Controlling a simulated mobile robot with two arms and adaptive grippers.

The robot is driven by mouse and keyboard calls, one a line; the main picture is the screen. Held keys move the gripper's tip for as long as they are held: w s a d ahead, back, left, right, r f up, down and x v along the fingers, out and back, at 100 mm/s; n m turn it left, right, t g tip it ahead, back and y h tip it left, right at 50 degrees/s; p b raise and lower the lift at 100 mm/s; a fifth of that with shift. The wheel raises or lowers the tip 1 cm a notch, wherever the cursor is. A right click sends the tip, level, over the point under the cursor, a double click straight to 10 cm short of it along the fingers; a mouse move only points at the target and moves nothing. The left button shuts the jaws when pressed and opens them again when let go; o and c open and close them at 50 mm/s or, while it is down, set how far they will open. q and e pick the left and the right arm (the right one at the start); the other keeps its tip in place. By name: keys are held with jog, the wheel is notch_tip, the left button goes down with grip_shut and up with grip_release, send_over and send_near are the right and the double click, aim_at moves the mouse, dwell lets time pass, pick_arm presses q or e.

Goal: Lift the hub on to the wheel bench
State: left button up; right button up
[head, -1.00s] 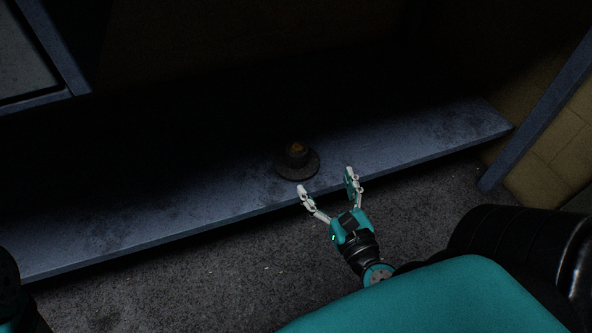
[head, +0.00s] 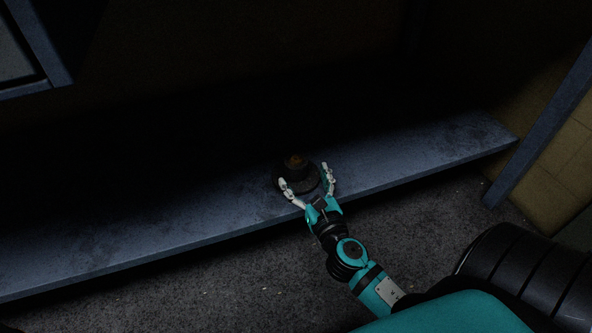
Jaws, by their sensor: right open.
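The hub (head: 294,168) is a dark round flanged piece with a brownish raised centre. It sits on a long grey-blue shelf (head: 420,152) near its front edge, partly in shadow. My right gripper (head: 307,174) is open, with one finger on each side of the hub's near part. The fingers overlap the flange in the picture; I cannot tell whether they touch it. The left gripper is not in view. I cannot tell whether this shelf is the wheel bench, and no other bench can be made out.
A blue-grey upright post (head: 545,135) stands at the right, in front of a yellowish block wall (head: 555,180). Behind the hub the shelf falls into deep shadow. A framed panel corner (head: 55,45) shows at the upper left. Speckled floor (head: 230,285) lies in front.

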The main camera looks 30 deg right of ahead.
aim_at(296, 160)
jog(key=b+x, duration=0.2)
jog(key=x, duration=0.3)
jog(key=shift+w+r, duration=0.15)
jog(key=shift+w, duration=0.3)
jog(key=c, duration=1.5)
jog(key=shift+r, duration=0.2)
jog(key=shift+c, duration=0.8)
jog(key=shift+r, duration=0.1)
